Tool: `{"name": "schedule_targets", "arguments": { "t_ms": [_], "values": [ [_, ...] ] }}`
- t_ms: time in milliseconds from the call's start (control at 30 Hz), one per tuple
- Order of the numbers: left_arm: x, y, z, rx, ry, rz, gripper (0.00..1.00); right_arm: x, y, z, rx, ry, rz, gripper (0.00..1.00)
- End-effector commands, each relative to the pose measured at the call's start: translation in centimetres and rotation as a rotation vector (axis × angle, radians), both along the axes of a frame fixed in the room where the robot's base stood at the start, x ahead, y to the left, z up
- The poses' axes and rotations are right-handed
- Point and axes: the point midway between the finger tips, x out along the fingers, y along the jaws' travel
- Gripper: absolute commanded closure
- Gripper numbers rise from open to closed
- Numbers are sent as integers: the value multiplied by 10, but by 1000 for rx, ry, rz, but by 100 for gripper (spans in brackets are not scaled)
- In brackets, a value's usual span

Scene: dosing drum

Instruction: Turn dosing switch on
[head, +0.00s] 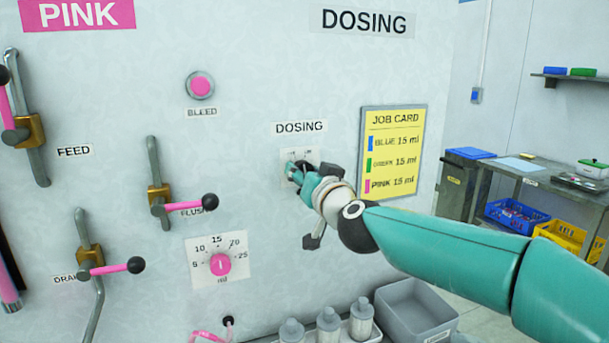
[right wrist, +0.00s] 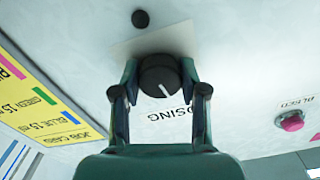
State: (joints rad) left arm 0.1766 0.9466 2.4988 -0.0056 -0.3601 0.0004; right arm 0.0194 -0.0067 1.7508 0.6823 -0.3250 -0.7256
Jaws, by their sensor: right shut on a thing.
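The dosing switch is a round black knob with a white pointer line, on a pale plate under the DOSING label (head: 299,127). In the right wrist view the knob (right wrist: 160,77) sits between the two fingers of my right gripper (right wrist: 159,92), which is shut on it. The pointer line slants slightly off the straight. In the head view my right gripper (head: 302,172) reaches the plate (head: 288,155) and hides most of the knob. The OFF and ON marks on the plate are too small to read. My left gripper is not in view.
A yellow job card (head: 393,150) hangs right of the switch. The pink bleed button (head: 200,86), flush lever (head: 190,206) and ml dial (head: 220,264) are to the left and below. Bottles (head: 328,322) and a grey bin (head: 415,310) stand under my right arm.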

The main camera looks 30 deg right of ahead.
Motion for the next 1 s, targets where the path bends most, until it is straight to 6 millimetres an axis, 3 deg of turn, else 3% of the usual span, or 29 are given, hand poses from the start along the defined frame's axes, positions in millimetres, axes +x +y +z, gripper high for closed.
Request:
{"name": "schedule_targets", "arguments": {
  "t_ms": [600, 1000],
  "values": [
    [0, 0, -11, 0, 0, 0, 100, 0, 0, -2, 535, -127, 0, 92],
    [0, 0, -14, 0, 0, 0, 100, 1, 0, -2, 691, -163, 0, 92]
  ]
}}
